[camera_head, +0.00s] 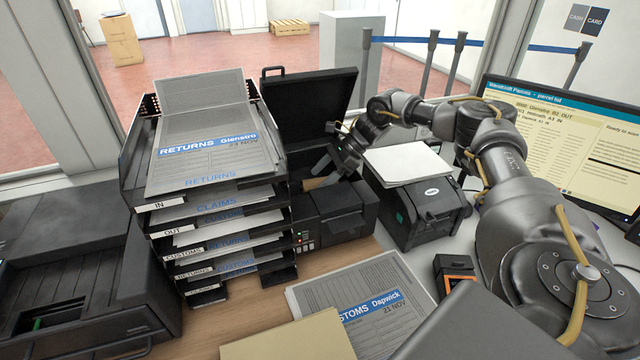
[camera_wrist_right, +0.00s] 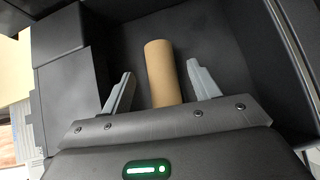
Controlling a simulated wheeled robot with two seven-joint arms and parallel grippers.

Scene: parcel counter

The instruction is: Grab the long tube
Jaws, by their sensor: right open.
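The long tube (camera_wrist_right: 163,72) is a plain brown cardboard cylinder. In the right wrist view it lies between the two grey fingers of my right gripper (camera_wrist_right: 160,70), with a gap on each side. Its near end is hidden behind the gripper body. In the head view only a small tan piece of the tube (camera_head: 315,183) shows, low in front of the raised black lid. My right gripper (camera_head: 326,170) is there, open and reaching down over it, partly hidden by its own wrist. My left gripper is not in view.
A tall black tray stack (camera_head: 140,165) of papers stands close left of the gripper. A raised black lid (camera_head: 312,105) is behind it. A black label printer (camera_head: 425,215) with white paper on top is at right. Papers (camera_head: 365,295) lie in front.

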